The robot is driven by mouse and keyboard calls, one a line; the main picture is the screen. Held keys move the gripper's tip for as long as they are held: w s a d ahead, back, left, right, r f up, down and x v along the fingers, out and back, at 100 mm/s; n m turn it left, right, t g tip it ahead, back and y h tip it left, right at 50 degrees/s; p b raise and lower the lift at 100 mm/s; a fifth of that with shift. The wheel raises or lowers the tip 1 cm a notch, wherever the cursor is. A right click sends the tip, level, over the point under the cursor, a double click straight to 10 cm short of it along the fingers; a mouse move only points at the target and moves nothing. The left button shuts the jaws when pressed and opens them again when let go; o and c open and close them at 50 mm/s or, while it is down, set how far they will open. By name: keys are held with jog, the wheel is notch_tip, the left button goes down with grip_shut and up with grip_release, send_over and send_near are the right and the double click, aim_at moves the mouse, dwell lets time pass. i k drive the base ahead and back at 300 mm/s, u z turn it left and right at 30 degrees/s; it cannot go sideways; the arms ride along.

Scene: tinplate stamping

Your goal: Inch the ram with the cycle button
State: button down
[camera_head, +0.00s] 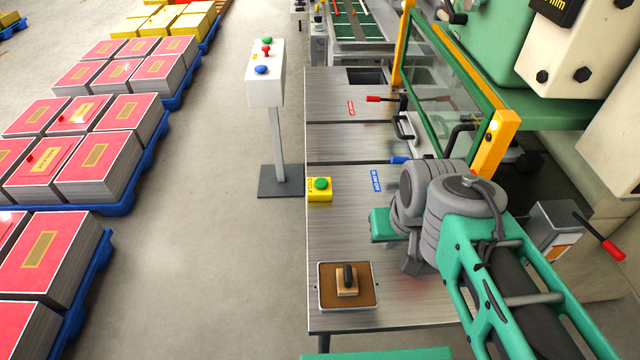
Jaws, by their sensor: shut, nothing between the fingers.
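The cycle button is a green push button (320,184) on a small yellow box (319,195) with lettering, at the left edge of the grey metal table. My gripper (411,264) is over the table, to the right of and nearer than the yellow box, clear of it. It is shut and empty; my wrist hides most of its fingers. The press (484,38) stands at the upper right, green with a cream block (566,50) that may be the ram. Its lower part is cut off or hidden behind the guard.
A clear guard with a green frame (452,87) and yellow posts stands along the press. A pedestal box (265,75) with green, red and blue buttons stands left of the table (335,240). A stamp sits on a brown pad (330,297) at the near end. Pallets of red stacks line the left.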

aim_at(320, 183)
jog(key=k, duration=1)
jog(key=z, duration=0.85)
jog(key=i, duration=0.85)
jog(key=u, duration=3.55)
